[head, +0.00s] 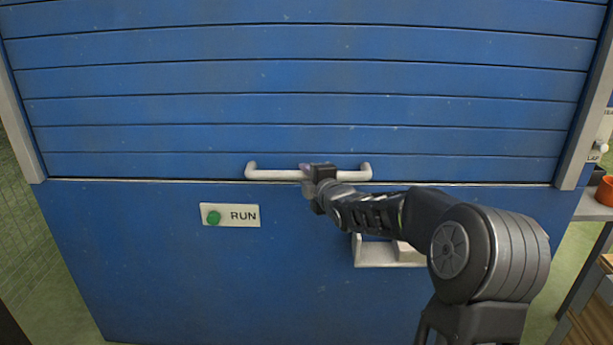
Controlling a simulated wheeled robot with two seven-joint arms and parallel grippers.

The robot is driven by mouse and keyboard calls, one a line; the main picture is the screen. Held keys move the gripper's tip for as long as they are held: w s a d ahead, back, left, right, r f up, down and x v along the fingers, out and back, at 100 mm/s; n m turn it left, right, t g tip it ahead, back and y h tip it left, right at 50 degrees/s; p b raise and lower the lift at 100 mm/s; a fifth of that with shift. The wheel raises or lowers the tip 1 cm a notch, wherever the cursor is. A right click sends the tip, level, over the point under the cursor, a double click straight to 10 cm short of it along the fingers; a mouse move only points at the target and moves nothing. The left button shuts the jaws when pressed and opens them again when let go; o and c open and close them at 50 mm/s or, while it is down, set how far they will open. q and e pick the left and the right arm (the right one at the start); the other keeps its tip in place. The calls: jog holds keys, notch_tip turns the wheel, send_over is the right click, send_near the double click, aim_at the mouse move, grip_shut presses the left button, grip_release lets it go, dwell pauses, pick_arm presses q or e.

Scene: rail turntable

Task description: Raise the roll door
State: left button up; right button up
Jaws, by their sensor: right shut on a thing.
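The roll door (300,80) is blue and made of horizontal slats between two grey side rails. Its bottom edge rests at or very near the top of the blue lower panel, with a thin pale line between them. A white bar handle (270,175) is fixed along the lowest slat. My right gripper (312,180) is shut on the handle near its middle, and my right arm reaches in from the lower right. The gripper covers part of the handle. My left gripper is not in the view.
The lower panel (150,270) carries a white RUN plate (245,215) with a green button (213,217). A small pale shelf (375,258) sticks out below the handle, partly hidden by my right arm. At the right edge, an orange pot (605,191) stands on a table.

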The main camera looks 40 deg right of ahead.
grip_shut()
jog(key=shift+f, duration=0.1)
dwell(0.7)
